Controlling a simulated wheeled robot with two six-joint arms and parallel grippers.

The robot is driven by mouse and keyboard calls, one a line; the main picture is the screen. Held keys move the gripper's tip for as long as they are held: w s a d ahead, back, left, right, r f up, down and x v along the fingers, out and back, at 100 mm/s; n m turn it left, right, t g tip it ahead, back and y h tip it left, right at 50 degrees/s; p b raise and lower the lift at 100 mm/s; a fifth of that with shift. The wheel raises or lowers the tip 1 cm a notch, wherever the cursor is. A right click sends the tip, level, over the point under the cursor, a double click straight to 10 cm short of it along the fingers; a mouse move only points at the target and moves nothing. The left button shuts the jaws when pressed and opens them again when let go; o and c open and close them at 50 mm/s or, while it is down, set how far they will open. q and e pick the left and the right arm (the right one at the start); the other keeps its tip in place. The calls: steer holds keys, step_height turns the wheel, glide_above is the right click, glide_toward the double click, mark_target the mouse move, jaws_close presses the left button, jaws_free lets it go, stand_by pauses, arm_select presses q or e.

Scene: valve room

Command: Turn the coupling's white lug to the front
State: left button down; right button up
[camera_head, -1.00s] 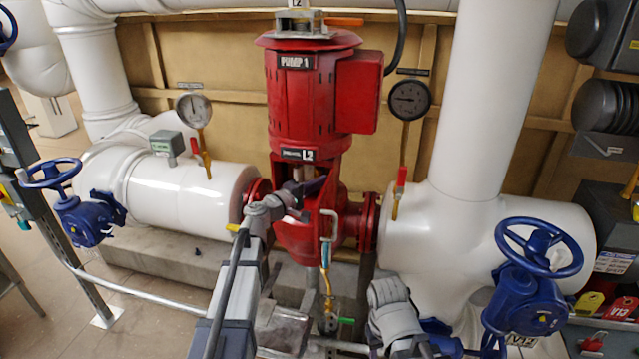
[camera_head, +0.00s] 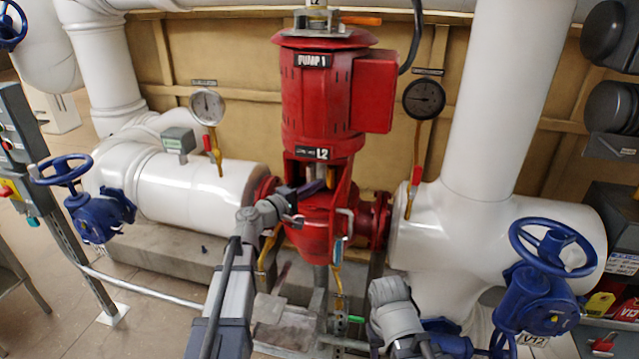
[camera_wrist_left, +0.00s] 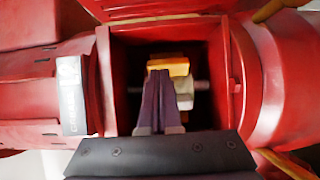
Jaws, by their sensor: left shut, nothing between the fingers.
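The coupling (camera_wrist_left: 182,84) sits inside the square opening of the red pump frame (camera_wrist_left: 103,105) in the left wrist view, on a grey shaft. It shows a yellow-orange part (camera_wrist_left: 168,66) and a whitish lug (camera_wrist_left: 184,95) just right of my fingers. My left gripper (camera_wrist_left: 160,78) is shut and empty, its dark purple fingers reaching into the opening and covering part of the coupling. I cannot tell whether they touch it. In the head view my left gripper (camera_head: 318,186) is at the opening below the L2 label (camera_head: 316,154). My right gripper is not visible; only its grey arm shows.
The red pump motor (camera_head: 318,100) stands above the opening. White pipes (camera_head: 202,188) flank the pump, with gauges (camera_head: 424,98) on both sides. Blue handwheels (camera_head: 552,247) stand right and left. A small pipe with a green-handled valve (camera_head: 355,319) is below the pump.

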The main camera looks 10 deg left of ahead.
arm_select(q)
steer(key=s+a, duration=0.1)
steer(key=s, duration=0.7)
steer(key=w+a+f+n+t+y+b, duration=0.3)
steer(key=a+n+y, duration=0.25)
steer(key=y, duration=0.25)
steer(key=w, duration=1)
steer(key=shift+d+r, duration=0.15)
steer(key=shift+d, duration=0.25)
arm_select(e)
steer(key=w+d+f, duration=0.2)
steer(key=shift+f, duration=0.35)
arm_select(q)
steer(key=shift+s, duration=0.1)
